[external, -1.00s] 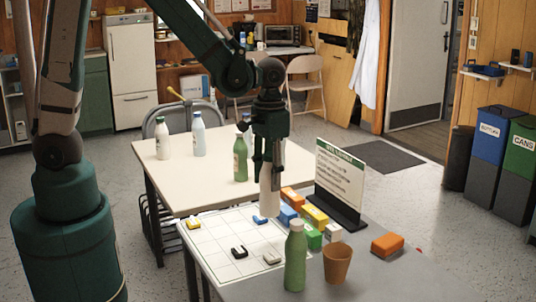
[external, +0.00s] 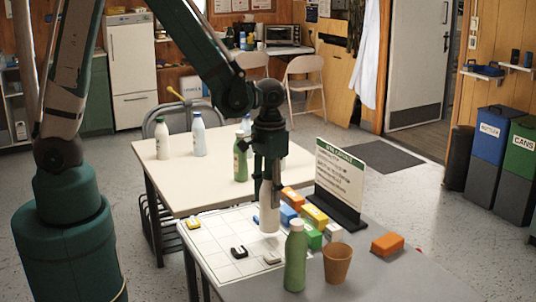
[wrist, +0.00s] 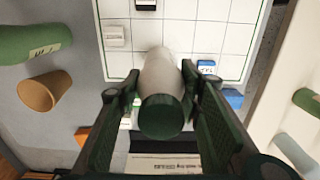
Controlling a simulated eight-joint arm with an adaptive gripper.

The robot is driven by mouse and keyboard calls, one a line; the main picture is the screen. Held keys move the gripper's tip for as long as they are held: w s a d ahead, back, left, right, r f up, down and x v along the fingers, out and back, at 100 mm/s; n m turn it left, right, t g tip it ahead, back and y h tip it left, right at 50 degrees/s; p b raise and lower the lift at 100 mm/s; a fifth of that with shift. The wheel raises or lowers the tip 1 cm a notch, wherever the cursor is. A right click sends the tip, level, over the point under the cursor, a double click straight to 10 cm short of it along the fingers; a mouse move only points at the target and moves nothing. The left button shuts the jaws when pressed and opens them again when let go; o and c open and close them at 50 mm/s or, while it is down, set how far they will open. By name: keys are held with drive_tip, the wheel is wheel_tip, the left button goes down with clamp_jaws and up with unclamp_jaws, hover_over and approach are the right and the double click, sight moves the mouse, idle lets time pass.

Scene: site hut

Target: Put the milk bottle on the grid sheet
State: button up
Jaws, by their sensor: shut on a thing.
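The white milk bottle (external: 270,217) with a dark green cap is upright in my gripper (external: 268,178), which is shut on its upper part. In the wrist view I look down past the cap onto the bottle (wrist: 160,70) between my gripper's fingers (wrist: 160,105). The white grid sheet (external: 215,236) lies on the grey table. The bottle's base is low over or on the sheet's right part; I cannot tell whether it touches. The sheet also shows in the wrist view (wrist: 230,35), with the bottle's far end over it.
A green bottle (external: 295,260) and terracotta cup (external: 337,263) stand in front right. Several coloured boxes, an orange box (external: 387,243) and an upright sign (external: 340,178) are to the right. Small black (external: 239,252), yellow (external: 193,224) and pale pieces lie on the sheet. More bottles stand on the table behind.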

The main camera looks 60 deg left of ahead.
sight(270, 172)
drive_tip(key=shift+f, duration=1.7)
drive_tip(key=shift+f+b, duration=0.15)
drive_tip(key=shift+b, duration=0.25)
drive_tip(key=o, duration=1.1)
drive_tip(key=shift+c, duration=0.2)
drive_tip(key=shift+r+p, duration=1.1)
drive_tip(key=shift+r, duration=5.05)
drive_tip(key=shift+r, duration=0.1)
